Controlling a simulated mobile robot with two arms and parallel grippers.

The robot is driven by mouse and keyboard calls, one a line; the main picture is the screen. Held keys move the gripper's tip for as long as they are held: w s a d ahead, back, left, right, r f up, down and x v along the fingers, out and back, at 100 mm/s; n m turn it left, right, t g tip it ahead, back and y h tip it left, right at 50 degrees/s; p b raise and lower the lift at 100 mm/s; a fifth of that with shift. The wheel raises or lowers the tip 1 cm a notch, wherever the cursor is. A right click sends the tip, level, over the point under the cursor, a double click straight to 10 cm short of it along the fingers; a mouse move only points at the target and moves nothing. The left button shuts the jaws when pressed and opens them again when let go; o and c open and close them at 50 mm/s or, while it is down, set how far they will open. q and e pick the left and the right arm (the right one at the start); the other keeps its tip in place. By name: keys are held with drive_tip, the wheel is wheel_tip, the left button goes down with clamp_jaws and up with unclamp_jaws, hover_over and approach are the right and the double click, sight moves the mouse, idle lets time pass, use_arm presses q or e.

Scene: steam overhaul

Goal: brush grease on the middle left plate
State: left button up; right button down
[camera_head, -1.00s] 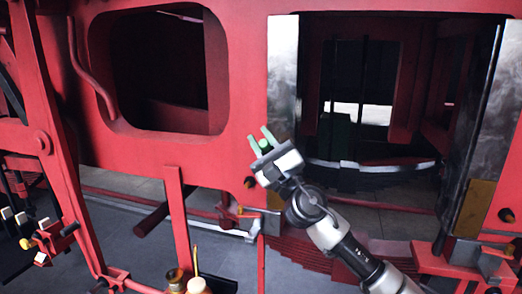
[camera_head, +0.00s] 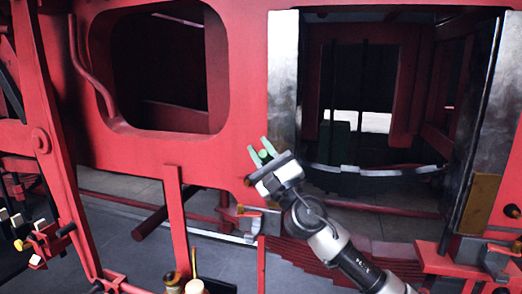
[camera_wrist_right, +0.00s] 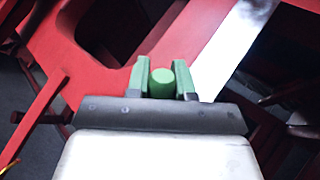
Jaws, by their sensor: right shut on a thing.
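My right gripper (camera_head: 263,153) has green fingers and is shut on a green round-ended thing, perhaps the brush handle. This green handle (camera_wrist_right: 161,83) sits between the fingers in the right wrist view; its far part and any bristles are hidden. The gripper is in front of the red frame, just left of and below a bright metal plate (camera_head: 283,65), which looks like the middle left plate. The same plate shows in the right wrist view (camera_wrist_right: 232,48), beyond the fingers to the right. I cannot tell whether anything touches it. My left gripper is out of view.
A second metal plate (camera_head: 478,120) stands at the right of the dark opening. A red post (camera_head: 176,225) and a slanting red beam (camera_head: 45,140) stand at the left. A small pale container (camera_head: 195,287) with a thin upright stick is at the bottom edge.

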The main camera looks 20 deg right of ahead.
wheel_tip(320, 180, down, 11)
drive_tip(key=b, duration=0.9)
drive_tip(key=shift+f, duration=0.2)
idle(0.3)
drive_tip(key=s+a+p, duration=0.3)
drive_tip(key=s+p, duration=0.1)
drive_tip(key=s, duration=0.1)
drive_tip(key=shift+a, duration=0.2)
idle(0.4)
